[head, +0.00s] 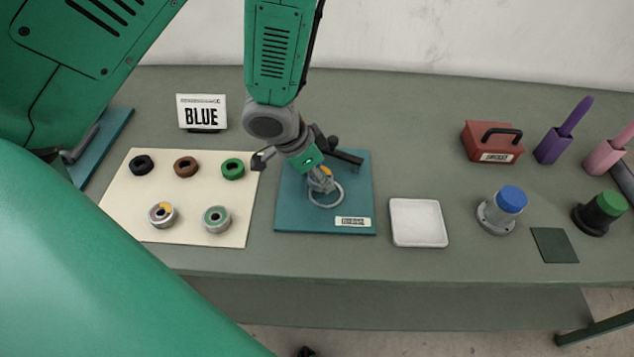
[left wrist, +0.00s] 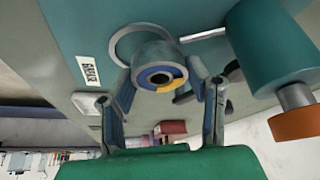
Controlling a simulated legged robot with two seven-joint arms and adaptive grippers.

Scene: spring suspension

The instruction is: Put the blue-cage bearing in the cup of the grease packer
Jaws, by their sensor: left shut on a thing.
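My left gripper (head: 320,180) is shut on the blue-cage bearing (left wrist: 157,66). The left wrist view shows this grey ring with a blue inner ring and a yellow patch between the fingers (left wrist: 165,90). In the head view the bearing is mostly hidden by the gripper. It is at the teal base (head: 295,215), which I take to be the grease packer, with a small unclear label. A pale round rim (head: 326,206), seemingly the cup, shows on the base and also in the left wrist view (left wrist: 122,42). The bearing overlaps that rim; I cannot tell its height. My right gripper is out of view.
A cream mat (head: 125,205) holds several rings and two grey bearings (head: 162,214) (head: 217,219). A "BLUE" sign (head: 202,111) stands behind. To the right are a white tray (head: 418,222), a red box (head: 492,143), a blue-capped pot (head: 502,208) and a green-capped pot (head: 601,212).

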